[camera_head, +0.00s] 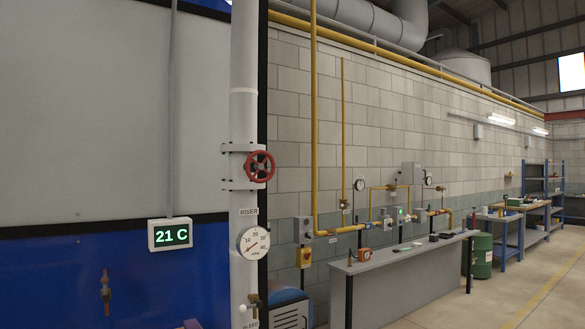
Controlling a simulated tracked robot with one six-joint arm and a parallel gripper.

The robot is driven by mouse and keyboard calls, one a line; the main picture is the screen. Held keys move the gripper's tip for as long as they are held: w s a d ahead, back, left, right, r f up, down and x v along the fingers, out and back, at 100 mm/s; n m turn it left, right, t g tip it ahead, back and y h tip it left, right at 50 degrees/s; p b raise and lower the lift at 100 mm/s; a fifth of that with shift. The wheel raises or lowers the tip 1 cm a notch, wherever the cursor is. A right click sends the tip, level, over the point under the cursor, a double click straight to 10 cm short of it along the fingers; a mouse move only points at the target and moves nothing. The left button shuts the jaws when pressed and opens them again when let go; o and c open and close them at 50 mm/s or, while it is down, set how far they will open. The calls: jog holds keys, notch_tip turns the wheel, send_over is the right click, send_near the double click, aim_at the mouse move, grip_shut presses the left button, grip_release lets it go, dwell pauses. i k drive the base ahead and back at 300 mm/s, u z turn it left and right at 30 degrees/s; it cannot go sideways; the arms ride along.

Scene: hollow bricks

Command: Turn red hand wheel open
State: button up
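The red hand wheel (260,167) is on a flanged valve in the white vertical riser pipe (243,115), left of the middle of the view. It faces right and towards me, with its spokes and hub visible. A round pressure gauge (253,242) sits lower on the same pipe, under a RISER label. My gripper is not in view. Nothing shows touching the wheel.
A temperature display (170,234) reading 21 C hangs on the blue and grey panel at left. A grey bench (405,285) with yellow gas piping above it stands at right. Workbenches and a green drum (480,257) stand farther back. Concrete floor (530,290) is open at far right.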

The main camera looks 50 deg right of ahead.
aim_at(258, 166)
jog(key=z, duration=1)
jog(key=i, duration=1.25)
jog(key=u, duration=0.1)
